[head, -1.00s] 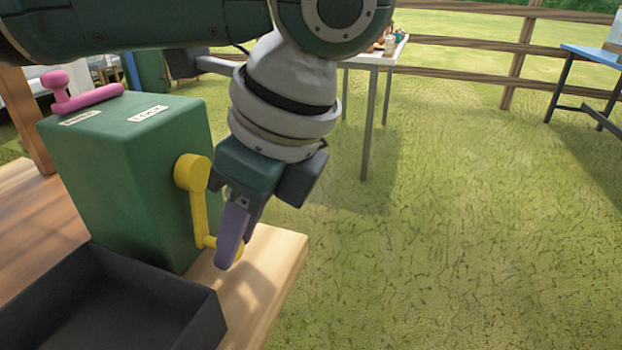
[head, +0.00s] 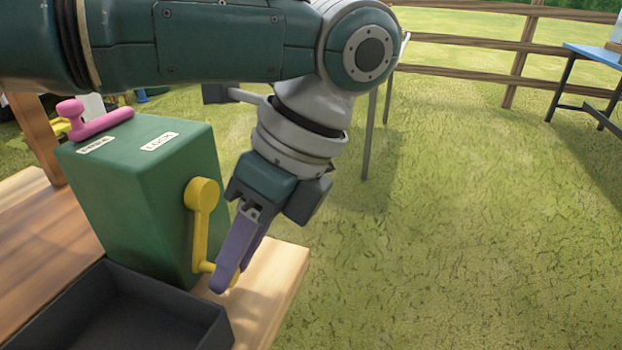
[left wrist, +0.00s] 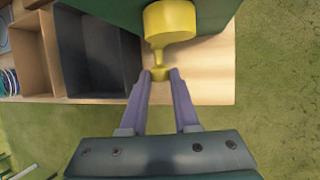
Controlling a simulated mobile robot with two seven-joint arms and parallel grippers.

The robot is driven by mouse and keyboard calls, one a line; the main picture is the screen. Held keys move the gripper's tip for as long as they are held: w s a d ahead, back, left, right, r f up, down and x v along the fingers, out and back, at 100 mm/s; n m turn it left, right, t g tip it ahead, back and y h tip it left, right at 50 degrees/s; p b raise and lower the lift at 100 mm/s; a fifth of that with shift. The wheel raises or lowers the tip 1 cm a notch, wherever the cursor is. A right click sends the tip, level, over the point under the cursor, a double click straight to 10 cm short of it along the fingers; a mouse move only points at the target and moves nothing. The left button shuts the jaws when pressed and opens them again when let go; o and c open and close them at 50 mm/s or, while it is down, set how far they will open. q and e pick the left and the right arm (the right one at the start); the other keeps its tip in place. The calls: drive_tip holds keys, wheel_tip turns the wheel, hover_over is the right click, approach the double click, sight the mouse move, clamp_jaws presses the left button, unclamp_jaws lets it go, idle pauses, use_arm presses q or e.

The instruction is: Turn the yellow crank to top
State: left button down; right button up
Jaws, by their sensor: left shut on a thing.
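The yellow crank (head: 202,225) is on the right side of the green box (head: 145,200). Its round hub is high on that side, and its arm hangs nearly straight down to a short handle. My left gripper (head: 228,280), with purple fingers, is shut on the handle at the lower end. In the left wrist view the yellow crank (left wrist: 170,22) shows from above, its handle end between the two fingertips (left wrist: 160,75). The fingers hide part of the handle. My right gripper is not in view.
A pink lever (head: 95,118) and two white labels lie on the box top. A dark open tray (head: 222,325) stands in front of the box on the wooden bench (head: 275,280). Open grass lies to the right, with a blue table (head: 590,55) and a fence behind.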

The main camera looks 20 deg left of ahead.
use_arm(q)
drive_tip(key=shift+s+r+g, duration=0.2)
drive_tip(key=shift+g, duration=0.4)
drive_tip(key=c, duration=0.7)
unclamp_jaws()
drive_tip(key=shift+o, duration=0.2)
drive_tip(key=shift+w+t, duration=0.1)
drive_tip(key=shift+t, duration=0.2)
